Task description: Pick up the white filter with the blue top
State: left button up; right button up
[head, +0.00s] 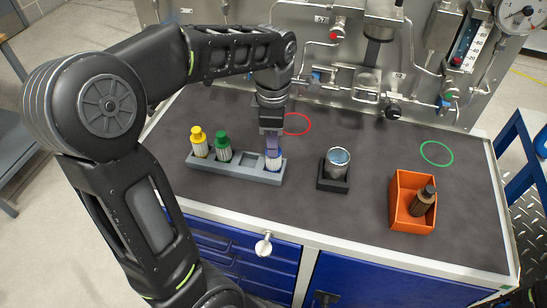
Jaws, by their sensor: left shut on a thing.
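The white filter with the blue top (273,163) stands in the right end of a grey rack (204,168) on the dark bench top. My left gripper (272,140) points down over it and is shut on its upper part. The gripper covers most of the blue top. The filter looks upright and its lower part is still at the rack. A filter with a yellow top (198,141) and one with a green top (223,146) stand in the left part of the same rack. My right gripper is not in view.
A metal cup (337,161) sits in a black holder (334,184) right of the rack. An orange bin (404,222) holds a dark brown bottle (423,201). Red (297,124) and green (436,153) rings mark the bench top. A gauge panel (420,75) with pipes stands behind.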

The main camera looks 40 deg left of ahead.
pick_arm(q)
grip_shut()
dwell(0.7)
dwell(0.3)
jog(key=shift+r, duration=0.5)
notch_tip(320, 180, up, 5)
jog(key=shift+f+b, duration=0.2)
jog(key=shift+b, duration=0.1)
notch_tip(320, 180, up, 4)
jog(key=shift+f+p, duration=0.15)
jog(key=shift+p, duration=0.85)
jog(key=shift+r+p, duration=0.4)
jog(key=shift+p, duration=0.05)
